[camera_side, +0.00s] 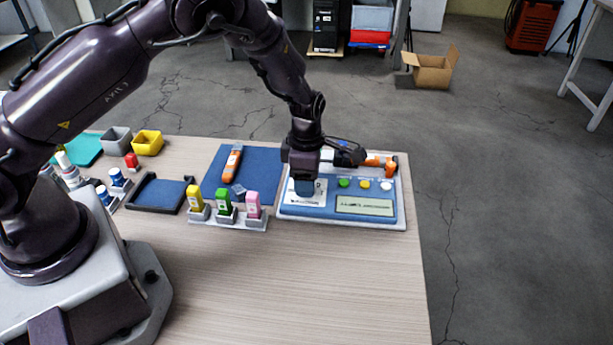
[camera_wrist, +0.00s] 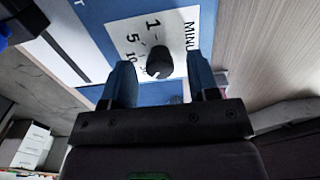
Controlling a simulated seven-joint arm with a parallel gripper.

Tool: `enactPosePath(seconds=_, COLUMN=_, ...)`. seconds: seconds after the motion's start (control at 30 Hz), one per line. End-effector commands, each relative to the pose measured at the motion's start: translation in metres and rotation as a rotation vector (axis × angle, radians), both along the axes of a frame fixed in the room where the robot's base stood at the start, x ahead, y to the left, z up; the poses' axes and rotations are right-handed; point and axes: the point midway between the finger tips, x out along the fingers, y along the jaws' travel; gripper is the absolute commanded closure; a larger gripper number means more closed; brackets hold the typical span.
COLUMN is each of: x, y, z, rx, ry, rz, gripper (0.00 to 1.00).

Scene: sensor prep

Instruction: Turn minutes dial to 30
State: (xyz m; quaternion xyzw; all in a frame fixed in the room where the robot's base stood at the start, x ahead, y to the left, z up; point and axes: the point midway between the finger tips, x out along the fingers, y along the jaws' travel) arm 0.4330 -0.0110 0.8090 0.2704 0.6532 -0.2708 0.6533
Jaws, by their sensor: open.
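The minutes dial (camera_wrist: 159,62) is a dark round knob on a white label with "MINU", "1", "5" and "10" in the wrist view. My gripper (camera_wrist: 160,75) is open, with one blue finger on either side of the dial; I cannot tell whether either touches it. In the side view my gripper (camera_side: 304,186) points down over the left part of the blue and white timer panel (camera_side: 325,212). There it hides the dial. Where the dial's pointer is set cannot be read.
The panel also has green (camera_side: 344,183), yellow and white buttons, a display (camera_side: 365,205) and an orange and black item (camera_side: 380,163) at its back. Left of it stand yellow, green and pink blocks in a holder (camera_side: 228,219). The table's front is clear.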

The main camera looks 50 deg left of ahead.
Motion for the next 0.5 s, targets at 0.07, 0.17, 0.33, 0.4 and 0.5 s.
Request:
enactPosePath(seconds=0.07, x=0.000, y=0.000, z=0.001, rx=0.000, ry=0.000, rz=0.000, gripper=0.45)
enactPosePath(seconds=0.17, x=0.001, y=0.000, z=0.009, rx=0.001, ry=-0.004, rz=-0.001, gripper=0.45)
enactPosePath(seconds=0.33, x=0.001, y=-0.001, z=0.040, rx=-0.001, ry=-0.005, rz=-0.002, gripper=0.45)
enactPosePath(seconds=0.4, x=0.001, y=-0.001, z=0.057, rx=-0.001, ry=-0.006, rz=-0.002, gripper=0.45)
enactPosePath(seconds=0.5, x=0.001, y=-0.001, z=0.079, rx=-0.001, ry=-0.005, rz=-0.002, gripper=0.45)
